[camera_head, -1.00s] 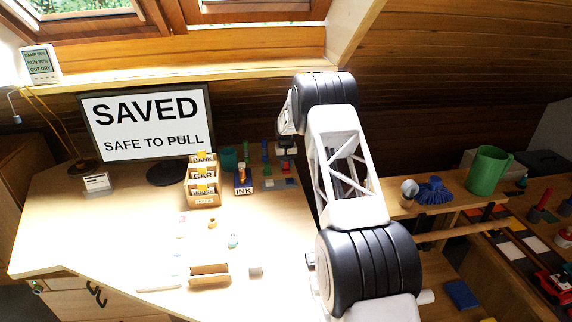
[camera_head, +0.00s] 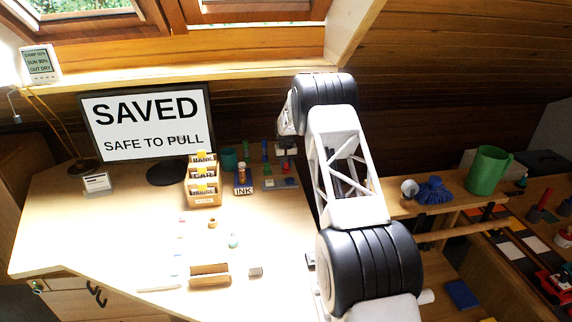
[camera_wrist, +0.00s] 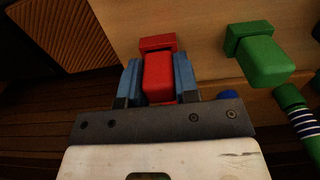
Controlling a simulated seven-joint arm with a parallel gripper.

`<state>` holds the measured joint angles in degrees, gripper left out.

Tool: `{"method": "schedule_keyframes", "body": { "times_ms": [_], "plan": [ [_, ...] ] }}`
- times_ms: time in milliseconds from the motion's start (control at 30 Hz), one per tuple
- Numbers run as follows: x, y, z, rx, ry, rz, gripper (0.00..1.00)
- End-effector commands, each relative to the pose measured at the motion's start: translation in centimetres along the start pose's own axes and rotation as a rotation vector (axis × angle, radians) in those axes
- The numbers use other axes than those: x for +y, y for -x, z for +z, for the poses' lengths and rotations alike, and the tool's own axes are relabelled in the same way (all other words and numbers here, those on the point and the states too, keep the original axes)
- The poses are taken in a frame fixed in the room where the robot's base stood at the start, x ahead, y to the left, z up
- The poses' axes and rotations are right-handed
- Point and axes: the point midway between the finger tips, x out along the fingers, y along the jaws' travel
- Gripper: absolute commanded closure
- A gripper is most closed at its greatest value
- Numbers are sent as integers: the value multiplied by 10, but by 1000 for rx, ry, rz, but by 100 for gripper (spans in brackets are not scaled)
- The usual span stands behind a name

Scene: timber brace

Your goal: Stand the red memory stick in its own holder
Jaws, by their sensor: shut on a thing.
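In the wrist view my gripper (camera_wrist: 158,68) has its two blue-grey fingers closed on the sides of the red memory stick (camera_wrist: 158,82). A wider red block shows at the stick's far end, against a wooden surface. I cannot tell whether that block is part of the stick or its holder, nor whether the stick is seated. In the head view my arm covers much of the area around the gripper, and the red stick is not clearly visible there.
A green block-shaped piece (camera_wrist: 265,58) stands close to the right of my gripper, with a striped green rod (camera_wrist: 298,122) nearer. In the head view, a card box (camera_head: 203,190) and a blue INK box (camera_head: 243,188) stand left of the arm. The front desk has free room.

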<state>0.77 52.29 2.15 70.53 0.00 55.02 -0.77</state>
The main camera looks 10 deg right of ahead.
Motion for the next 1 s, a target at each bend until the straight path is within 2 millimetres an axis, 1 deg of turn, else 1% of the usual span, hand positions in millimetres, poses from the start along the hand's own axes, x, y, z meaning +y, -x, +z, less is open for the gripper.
{"method": "schedule_keyframes", "body": {
  "times_ms": [433, 1000],
  "plan": [
    [0, -1, 0, 0, 0, 0, 100],
    [0, 14, 0, 0, 0, 0, 100]
  ]
}}
